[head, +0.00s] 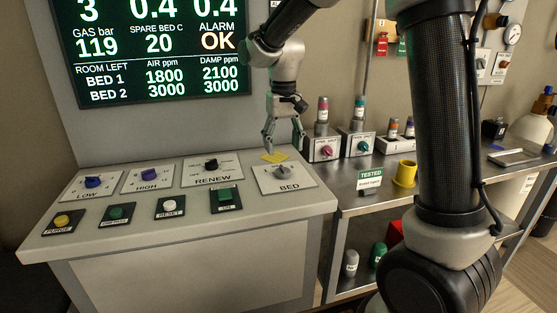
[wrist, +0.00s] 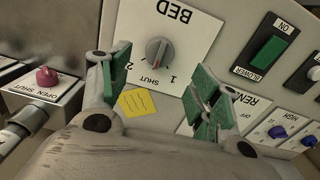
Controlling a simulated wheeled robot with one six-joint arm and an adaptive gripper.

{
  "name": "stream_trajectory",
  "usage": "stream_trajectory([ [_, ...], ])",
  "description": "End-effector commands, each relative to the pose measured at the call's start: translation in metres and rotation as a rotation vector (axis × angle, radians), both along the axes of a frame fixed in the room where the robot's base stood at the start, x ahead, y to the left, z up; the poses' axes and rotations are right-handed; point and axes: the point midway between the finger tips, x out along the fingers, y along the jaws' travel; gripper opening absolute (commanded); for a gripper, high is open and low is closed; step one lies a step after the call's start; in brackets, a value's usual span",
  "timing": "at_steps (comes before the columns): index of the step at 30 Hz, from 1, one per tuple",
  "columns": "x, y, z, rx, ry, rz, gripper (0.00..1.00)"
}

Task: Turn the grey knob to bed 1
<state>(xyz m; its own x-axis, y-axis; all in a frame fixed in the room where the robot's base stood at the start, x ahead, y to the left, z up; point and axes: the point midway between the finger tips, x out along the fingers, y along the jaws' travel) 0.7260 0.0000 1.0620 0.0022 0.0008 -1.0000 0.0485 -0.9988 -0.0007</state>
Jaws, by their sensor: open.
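The grey knob (head: 283,172) sits on the white BED plate (head: 300,184) at the right end of the sloped console. In the wrist view the knob (wrist: 159,52) shows a red pointer mark facing roughly toward SHUT, with 2 to the left and 1 to the right. My gripper (head: 283,146) is above and just behind the knob in the head view, pointing down. In the wrist view its green-padded fingers (wrist: 163,78) are spread apart with nothing between them. The knob appears beyond the fingertips, apart from them.
A yellow note (head: 274,157) lies beside the BED plate. The black RENEW knob (head: 211,164) and green ON switch (head: 225,195) are to the left. Boxes with a pink knob (head: 326,150) and a green knob (head: 361,147) stand on the bench to the right.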

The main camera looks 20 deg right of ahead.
Motion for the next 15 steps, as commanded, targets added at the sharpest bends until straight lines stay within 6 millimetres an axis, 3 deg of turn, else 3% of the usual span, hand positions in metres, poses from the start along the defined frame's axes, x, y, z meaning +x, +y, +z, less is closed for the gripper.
stream_trajectory([
  [7, 0.000, 0.000, -0.009, -0.002, 0.005, -0.051, 0.63],
  [15, -0.001, -0.001, -0.054, -0.002, 0.005, -0.050, 0.63],
])
